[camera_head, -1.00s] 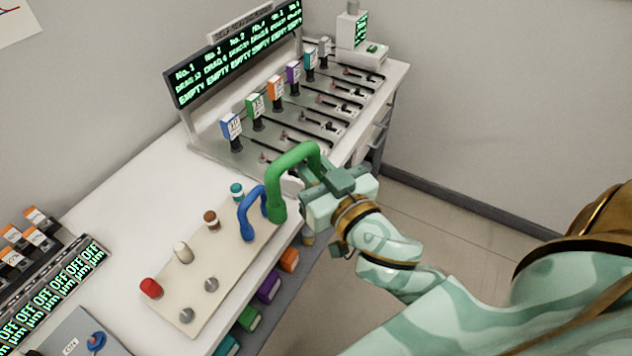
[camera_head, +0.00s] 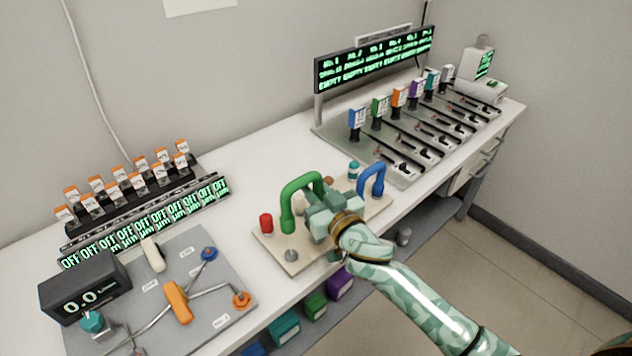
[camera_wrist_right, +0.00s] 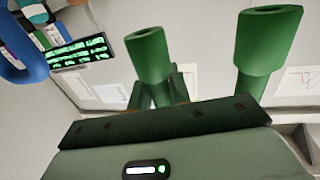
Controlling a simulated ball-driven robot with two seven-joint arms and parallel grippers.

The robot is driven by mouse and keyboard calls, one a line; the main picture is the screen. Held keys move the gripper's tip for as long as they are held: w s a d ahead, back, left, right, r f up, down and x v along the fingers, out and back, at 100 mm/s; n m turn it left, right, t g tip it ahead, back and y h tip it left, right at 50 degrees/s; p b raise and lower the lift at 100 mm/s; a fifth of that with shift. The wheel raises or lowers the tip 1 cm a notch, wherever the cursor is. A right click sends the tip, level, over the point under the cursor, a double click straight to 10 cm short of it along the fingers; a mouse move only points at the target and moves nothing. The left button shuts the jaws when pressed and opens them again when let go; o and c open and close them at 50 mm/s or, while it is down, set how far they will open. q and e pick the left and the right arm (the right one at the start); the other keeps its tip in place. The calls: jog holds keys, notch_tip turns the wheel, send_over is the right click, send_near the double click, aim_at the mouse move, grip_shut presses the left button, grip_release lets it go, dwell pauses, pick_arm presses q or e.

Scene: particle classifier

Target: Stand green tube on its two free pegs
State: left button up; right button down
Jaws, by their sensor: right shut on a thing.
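The green tube (camera_head: 287,205) is an upside-down U. My right gripper (camera_head: 318,205) is shut on it above the beige peg board (camera_head: 270,248), left of the blue tube (camera_head: 362,184). One leg hangs between the red peg (camera_head: 266,223) and a grey peg (camera_head: 291,255); the other is mostly behind the gripper. The wrist view shows both flared ends of the green tube (camera_wrist_right: 148,55) with no peg visible in them. The head view does not show clearly whether they touch the board. The pegs beneath are hidden. My left gripper is not in view.
The blue tube stands at the board's right end, near a teal peg (camera_head: 353,170). A brown peg (camera_head: 328,182) shows behind my gripper. A panel with an orange handle (camera_head: 178,302) lies left, and the slider rack (camera_head: 400,165) right. White table is clear behind the board.

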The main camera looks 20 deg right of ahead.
jog(key=shift+r, duration=0.1)
jog(key=shift+f, duration=0.3)
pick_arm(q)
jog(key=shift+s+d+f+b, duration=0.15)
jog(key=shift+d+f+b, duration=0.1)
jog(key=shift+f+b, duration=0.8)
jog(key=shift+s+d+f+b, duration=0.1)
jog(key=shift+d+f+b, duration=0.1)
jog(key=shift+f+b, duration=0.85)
pick_arm(e)
jog(key=shift+f, duration=2.65)
pick_arm(q)
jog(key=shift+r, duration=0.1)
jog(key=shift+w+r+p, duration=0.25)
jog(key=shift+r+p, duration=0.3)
jog(key=shift+p, duration=0.05)
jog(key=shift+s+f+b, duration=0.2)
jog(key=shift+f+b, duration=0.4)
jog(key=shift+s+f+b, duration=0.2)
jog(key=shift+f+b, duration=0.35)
jog(key=shift+b, duration=0.05)
pick_arm(e)
jog(key=shift+f, duration=1.8)
jog(key=c, duration=1.2)
grip_release()
